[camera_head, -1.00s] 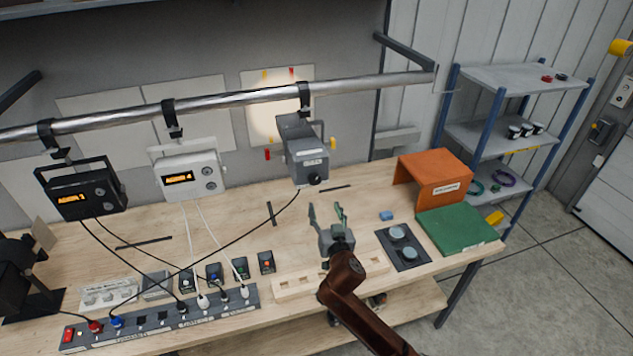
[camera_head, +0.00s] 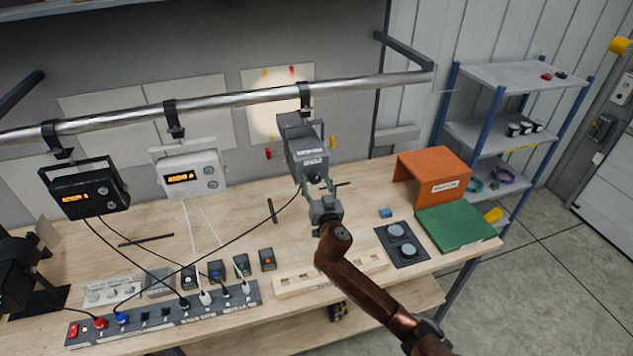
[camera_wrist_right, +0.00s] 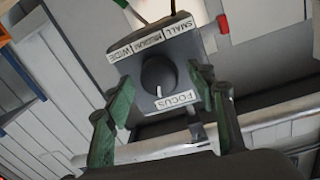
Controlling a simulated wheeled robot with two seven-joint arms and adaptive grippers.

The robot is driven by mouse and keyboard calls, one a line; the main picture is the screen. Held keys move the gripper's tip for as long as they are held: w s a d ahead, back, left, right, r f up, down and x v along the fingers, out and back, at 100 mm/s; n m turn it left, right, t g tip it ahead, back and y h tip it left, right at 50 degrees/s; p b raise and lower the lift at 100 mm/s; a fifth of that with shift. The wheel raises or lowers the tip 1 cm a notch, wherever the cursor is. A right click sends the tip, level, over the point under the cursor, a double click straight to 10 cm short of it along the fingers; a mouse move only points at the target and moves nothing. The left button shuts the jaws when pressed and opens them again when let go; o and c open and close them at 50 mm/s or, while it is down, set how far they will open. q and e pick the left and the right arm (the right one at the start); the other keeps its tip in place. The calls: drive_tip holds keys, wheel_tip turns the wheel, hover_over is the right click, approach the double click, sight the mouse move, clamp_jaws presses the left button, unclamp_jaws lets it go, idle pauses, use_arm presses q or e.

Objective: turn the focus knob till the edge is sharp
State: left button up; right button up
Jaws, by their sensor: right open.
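The grey spotlight (camera_head: 303,145) hangs from the steel pipe and throws a round pale light spot (camera_head: 266,118) on a panel on the back wall. The spot's edge looks soft. The black focus knob (camera_wrist_right: 159,75) sits on the lamp's end face above a FOCUS label, with a white pointer line. My right gripper (camera_wrist_right: 166,100) is open, its green fingers on either side of the knob in the wrist view; I cannot tell whether they touch it. In the head view my right gripper (camera_head: 318,190) is just below the lamp's end. My left gripper is not in view.
Two other lamps, one black (camera_head: 85,188) and one white (camera_head: 190,172), hang left on the pipe (camera_head: 220,103). A power strip (camera_head: 165,315) with cables lies at the bench front. An orange cover (camera_head: 432,172) and green box (camera_head: 455,228) stand right.

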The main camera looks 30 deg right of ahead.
drive_tip(key=c, duration=1.2)
drive_tip(key=shift+o, duration=0.2)
drive_tip(key=shift+m+b, duration=0.5)
drive_tip(key=shift+m, duration=1.5)
drive_tip(key=o, duration=1.2)
drive_tip(key=shift+c, duration=0.2)
drive_tip(key=shift+s, duration=0.1)
